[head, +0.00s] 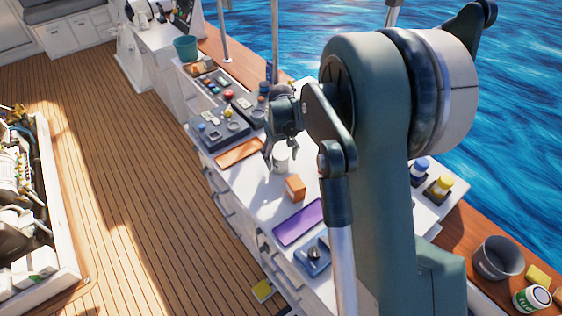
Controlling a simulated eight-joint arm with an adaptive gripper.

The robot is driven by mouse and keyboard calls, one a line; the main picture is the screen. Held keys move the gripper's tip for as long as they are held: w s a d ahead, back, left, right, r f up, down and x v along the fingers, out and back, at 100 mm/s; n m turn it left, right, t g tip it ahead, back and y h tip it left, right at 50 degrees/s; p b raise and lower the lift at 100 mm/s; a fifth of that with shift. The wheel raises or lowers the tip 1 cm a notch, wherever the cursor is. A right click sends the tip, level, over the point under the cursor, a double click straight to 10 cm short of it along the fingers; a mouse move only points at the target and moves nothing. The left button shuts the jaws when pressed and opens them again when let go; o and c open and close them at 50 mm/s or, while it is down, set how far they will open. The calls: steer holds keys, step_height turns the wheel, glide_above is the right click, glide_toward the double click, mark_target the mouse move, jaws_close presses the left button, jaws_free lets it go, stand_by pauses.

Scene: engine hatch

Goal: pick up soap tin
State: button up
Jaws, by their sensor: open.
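My gripper (280,153) points down over the white worktop, in the middle of the head view. Its fingers are apart. A small white round container (281,160) stands upright on the worktop, directly below and partly between the fingers. It may be the soap tin, but no label can be read. I cannot tell whether the fingers touch it. Its upper part is partly hidden by the gripper.
An orange block (295,187), a purple tray (299,222) and a blue tray (313,257) lie nearer on the worktop (262,200). An orange-brown mat (239,152) and a dark organiser (222,131) lie beyond. A grey bucket (498,259) stands at lower right.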

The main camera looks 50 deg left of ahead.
steer(key=shift+c, duration=0.3)
steer(key=c, duration=1.1)
steer(key=shift+r, duration=0.1)
steer(key=shift+r, duration=4.9)
